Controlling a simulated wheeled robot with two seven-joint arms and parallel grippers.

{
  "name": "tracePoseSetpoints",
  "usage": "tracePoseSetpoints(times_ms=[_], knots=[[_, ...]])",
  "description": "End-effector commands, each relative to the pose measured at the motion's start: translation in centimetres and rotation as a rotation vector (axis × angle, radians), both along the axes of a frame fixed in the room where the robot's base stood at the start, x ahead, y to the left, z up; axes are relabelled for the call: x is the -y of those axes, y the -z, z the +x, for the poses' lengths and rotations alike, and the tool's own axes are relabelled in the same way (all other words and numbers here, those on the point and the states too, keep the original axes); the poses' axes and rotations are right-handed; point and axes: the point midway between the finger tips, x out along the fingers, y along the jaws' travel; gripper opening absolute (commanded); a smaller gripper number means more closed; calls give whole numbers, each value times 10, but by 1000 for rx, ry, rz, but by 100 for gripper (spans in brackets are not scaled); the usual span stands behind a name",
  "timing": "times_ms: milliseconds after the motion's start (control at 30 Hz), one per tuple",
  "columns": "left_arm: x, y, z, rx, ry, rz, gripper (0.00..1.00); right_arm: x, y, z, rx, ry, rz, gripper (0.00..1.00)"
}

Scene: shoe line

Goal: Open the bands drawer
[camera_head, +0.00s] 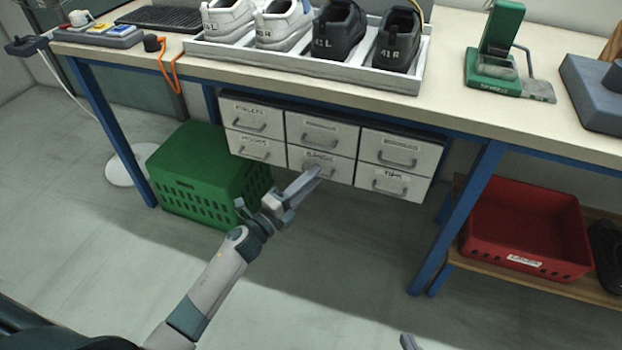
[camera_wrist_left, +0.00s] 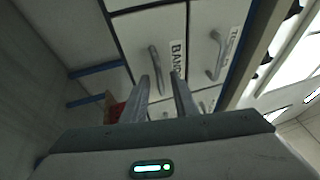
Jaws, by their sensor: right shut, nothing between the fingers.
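The bands drawer (camera_head: 342,171) is the lower middle one in a white drawer unit under the bench. It looks shut, its front level with its neighbours. Its front and part of its label show in the left wrist view (camera_wrist_left: 135,38). Its grey bar handle (camera_wrist_left: 154,66) reaches down between my left fingers there. My left gripper (camera_head: 312,181) is at this handle, fingers apart (camera_wrist_left: 161,82); I cannot tell whether they touch the bar. Only a tip of my right gripper (camera_head: 408,341) shows at the bottom edge, shut and empty, well away from the drawers.
A green crate (camera_head: 205,195) stands on the floor left of the drawers. A blue bench leg (camera_head: 460,215) and a red bin (camera_head: 525,225) on a low shelf are to the right. Shoes stand in a white tray (camera_head: 300,63) on the bench. Floor before the drawers is clear.

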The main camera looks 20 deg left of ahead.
Motion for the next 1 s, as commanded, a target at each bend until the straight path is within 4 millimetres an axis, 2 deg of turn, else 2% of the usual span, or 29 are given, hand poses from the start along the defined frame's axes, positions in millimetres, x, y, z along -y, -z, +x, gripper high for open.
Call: tracePoseSetpoints(times_ms=[167, 300, 1000], knots=[[0, 0, 0, 0, 0, 0, 26, -1, 0, 0, 1, -2, 2, 0], [0, 0, 0, 0, 0, 0, 0, -2, 0, 0, 1, -2, 2, 0], [0, 0, 0, 0, 0, 0, 0, -1, 0, 0, 1, -2, 1, 0]])
